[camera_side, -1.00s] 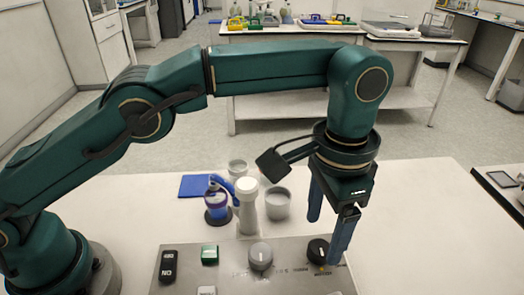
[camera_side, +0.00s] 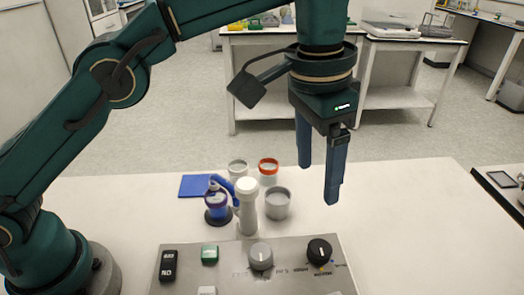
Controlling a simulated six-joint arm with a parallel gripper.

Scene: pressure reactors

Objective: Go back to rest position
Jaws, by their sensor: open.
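My gripper (camera_side: 320,183) hangs above the right part of the white table, its two blue fingers pointing down. It is open, with nothing between the fingers. It is above and behind the grey control panel (camera_side: 290,280), clear of it. On the panel are a black knob (camera_side: 319,251) at the right, a grey knob (camera_side: 261,256) in the middle, a green switch (camera_side: 210,254) and a black switch (camera_side: 168,266) at the left.
Left of my gripper stand a white column (camera_side: 247,208), a blue-and-white bottle (camera_side: 216,205), a grey cup (camera_side: 277,203), a white cup (camera_side: 238,169) and an orange-rimmed cup (camera_side: 268,169). A blue pad (camera_side: 195,186) lies flat. The table's right side is clear.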

